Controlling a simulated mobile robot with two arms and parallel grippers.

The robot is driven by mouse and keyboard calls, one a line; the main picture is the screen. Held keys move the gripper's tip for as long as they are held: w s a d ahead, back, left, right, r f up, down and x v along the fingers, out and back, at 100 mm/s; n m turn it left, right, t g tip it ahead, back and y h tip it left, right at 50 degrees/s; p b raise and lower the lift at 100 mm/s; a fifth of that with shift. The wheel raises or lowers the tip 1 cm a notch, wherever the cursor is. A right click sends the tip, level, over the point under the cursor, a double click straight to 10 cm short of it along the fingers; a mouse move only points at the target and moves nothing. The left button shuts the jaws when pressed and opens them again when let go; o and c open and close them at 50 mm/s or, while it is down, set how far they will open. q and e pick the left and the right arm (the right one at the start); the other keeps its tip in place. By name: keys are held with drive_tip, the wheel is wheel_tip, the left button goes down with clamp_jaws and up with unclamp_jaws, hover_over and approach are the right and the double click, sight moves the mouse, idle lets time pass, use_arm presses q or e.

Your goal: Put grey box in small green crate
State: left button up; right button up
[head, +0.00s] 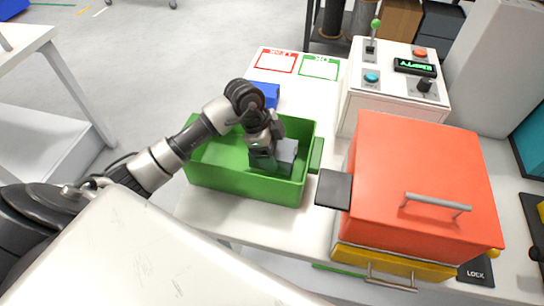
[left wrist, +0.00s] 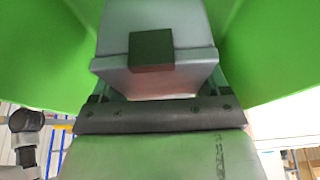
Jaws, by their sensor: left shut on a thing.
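The small green crate (head: 238,185) stands on the white table in the middle of the head view. The grey box (head: 287,152) is in my left gripper (head: 272,152), inside or just above the crate's right half. My left gripper is shut on it. In the left wrist view the grey box (left wrist: 155,35) fills the top middle, held at the fingers, with green crate walls (left wrist: 265,50) on both sides. Whether the box touches the crate floor cannot be told. My right gripper is not in view.
A large orange-red box with a handle (head: 425,170) stands right of the crate, with a dark block (head: 333,189) at its left side. A blue object (head: 266,93) lies behind the crate. A control panel (head: 395,75) with buttons and a lever stands at the back right.

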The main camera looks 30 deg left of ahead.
use_arm(q)
wheel_tip(320, 180, down, 3)
drive_tip(key=shift+f, duration=0.45)
drive_tip(key=o, duration=1)
drive_tip(key=shift+c, duration=0.2)
drive_tip(key=shift+r, duration=0.1)
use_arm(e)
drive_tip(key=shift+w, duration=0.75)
use_arm(q)
drive_tip(key=v, duration=1.2)
drive_tip(key=shift+w, duration=0.1)
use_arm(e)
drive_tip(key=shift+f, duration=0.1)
